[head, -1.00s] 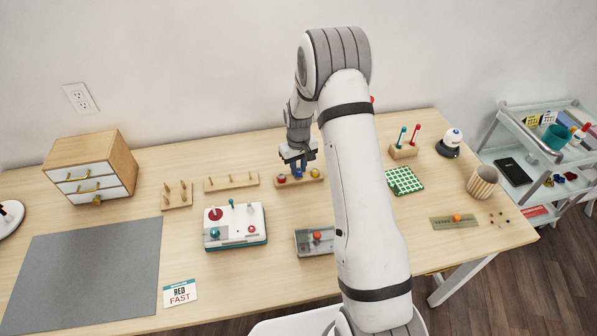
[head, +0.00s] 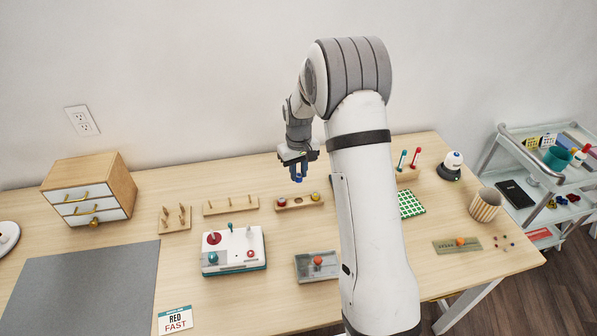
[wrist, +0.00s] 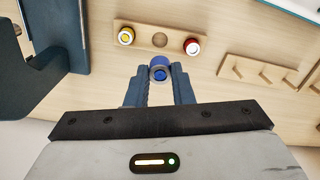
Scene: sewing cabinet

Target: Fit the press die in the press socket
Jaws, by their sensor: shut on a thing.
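My gripper (head: 297,163) is shut on a small blue round piece, the press die (head: 298,177), which points down from the jaws above the table. In the wrist view the blue die (wrist: 159,69) sits between the two blue fingertips. Close by is the wooden die rack (head: 285,205), with a red piece (head: 282,202) and a yellow piece (head: 315,197) at its ends and an empty hole (wrist: 160,40) between them. A dark blue machine (wrist: 70,30), probably the press, is partly seen at the left of the wrist view. I cannot make out its socket.
A peg strip (head: 230,206) and a peg block (head: 174,218) stand left of the rack. A white box with knobs (head: 235,250) and a grey box with an orange knob (head: 317,267) lie nearer. My arm hides the table behind it.

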